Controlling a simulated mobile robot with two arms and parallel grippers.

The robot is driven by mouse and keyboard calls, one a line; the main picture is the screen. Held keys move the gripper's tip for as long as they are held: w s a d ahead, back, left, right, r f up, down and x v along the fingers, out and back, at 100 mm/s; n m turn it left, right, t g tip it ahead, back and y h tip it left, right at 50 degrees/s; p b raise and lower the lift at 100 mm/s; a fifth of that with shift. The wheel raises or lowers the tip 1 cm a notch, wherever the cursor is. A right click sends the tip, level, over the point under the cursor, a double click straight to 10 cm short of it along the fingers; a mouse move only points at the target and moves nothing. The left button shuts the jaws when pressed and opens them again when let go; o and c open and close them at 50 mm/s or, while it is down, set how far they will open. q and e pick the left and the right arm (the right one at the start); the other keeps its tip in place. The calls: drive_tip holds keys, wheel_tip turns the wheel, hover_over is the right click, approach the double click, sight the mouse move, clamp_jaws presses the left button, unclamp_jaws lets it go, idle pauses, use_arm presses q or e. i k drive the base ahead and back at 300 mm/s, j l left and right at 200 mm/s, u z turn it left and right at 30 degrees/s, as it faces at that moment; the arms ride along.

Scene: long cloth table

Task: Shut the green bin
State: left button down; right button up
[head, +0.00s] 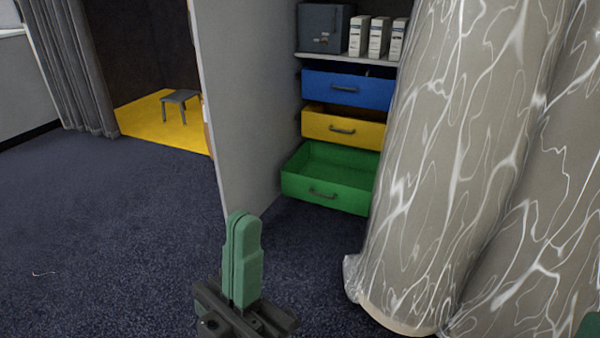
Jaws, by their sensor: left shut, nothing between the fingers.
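The green bin (325,194) is the lowest of three drawer-like bins in a shelf unit, right of centre in the head view. It is pulled out, and its inside shows empty in the part I see. A dark handle is on its front. My left gripper (244,222) is at the bottom centre, in front of and to the left of the green bin and apart from it. Its green fingers point up, are shut and hold nothing. The right gripper does not show clearly; only a green bit is at the lower right edge.
The yellow bin (342,128) and blue bin (347,88) sit above the green bin. A grey panel (235,100) stands to the left. Large patterned cloth folds (455,170) hang close on the right, partly hiding the unit. The blue carpet (110,245) is open at left.

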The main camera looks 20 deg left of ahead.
sight(335, 175)
drive_tip(key=i+j, duration=0.55)
drive_tip(key=j, duration=0.3)
drive_tip(key=i+j, duration=0.55)
drive_tip(key=j, duration=0.3)
drive_tip(key=i+l, duration=0.1)
drive_tip(key=i, duration=1)
drive_tip(key=l+z, duration=0.05)
